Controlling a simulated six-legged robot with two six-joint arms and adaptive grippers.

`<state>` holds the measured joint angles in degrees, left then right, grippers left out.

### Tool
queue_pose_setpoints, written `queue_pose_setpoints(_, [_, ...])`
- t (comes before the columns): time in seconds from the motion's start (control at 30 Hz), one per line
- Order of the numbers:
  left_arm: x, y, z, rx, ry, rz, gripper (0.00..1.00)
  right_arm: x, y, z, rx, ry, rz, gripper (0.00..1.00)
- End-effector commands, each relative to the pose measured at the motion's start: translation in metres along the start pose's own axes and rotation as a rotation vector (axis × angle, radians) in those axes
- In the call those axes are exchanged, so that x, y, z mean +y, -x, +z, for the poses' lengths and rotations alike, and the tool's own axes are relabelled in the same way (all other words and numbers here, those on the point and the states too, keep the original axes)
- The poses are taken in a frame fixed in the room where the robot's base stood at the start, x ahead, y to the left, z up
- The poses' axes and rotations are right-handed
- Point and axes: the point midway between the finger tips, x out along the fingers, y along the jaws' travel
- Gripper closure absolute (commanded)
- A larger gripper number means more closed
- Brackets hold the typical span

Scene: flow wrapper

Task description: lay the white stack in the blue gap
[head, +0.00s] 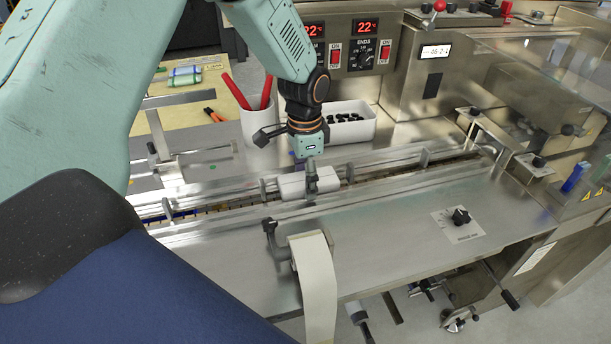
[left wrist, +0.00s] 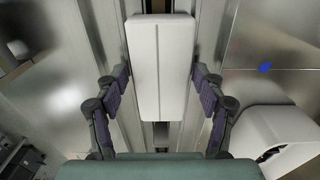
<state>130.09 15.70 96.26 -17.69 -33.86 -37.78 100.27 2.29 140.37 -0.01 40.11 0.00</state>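The white stack (head: 293,187) is a smooth white block over the infeed channel in the head view. In the left wrist view the white stack (left wrist: 160,65) lies between my two fingers. My left gripper (head: 312,182) points down over it, one dark finger in front of its near side. In the left wrist view my left gripper (left wrist: 160,88) looks open, with narrow slits between pads and stack. I cannot tell whether the stack rests on the channel. A blue strip (head: 183,215) shows in the channel to the left; my arm partly hides that end. My right gripper is not in view.
Metal rails (head: 385,172) run along both sides of the channel. A white cup (head: 258,124) with red-handled tools and a white bin (head: 350,122) of black parts stand behind. A paper strip (head: 316,285) hangs over the front edge. The deck right of it is mostly clear around a knob.

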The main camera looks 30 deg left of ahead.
Motion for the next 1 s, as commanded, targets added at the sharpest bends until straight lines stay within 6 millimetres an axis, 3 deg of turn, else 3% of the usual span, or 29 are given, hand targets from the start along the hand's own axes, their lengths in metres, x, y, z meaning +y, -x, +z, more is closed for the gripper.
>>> queue_pose_setpoints(0.1, [0.000,0.000,0.000,0.000,0.000,0.000,0.18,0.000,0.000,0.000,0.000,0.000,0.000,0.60])
queue_pose_setpoints(0.4, [0.000,0.001,0.000,0.001,0.000,-0.001,0.18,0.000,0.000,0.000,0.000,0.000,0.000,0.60])
queue_pose_setpoints(0.53, [-0.001,0.010,-0.001,0.002,0.000,-0.002,0.18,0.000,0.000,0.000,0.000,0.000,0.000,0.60])
queue_pose_setpoints(1.0, [-0.001,0.098,-0.003,0.001,0.000,-0.002,0.18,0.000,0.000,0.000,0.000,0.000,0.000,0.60])
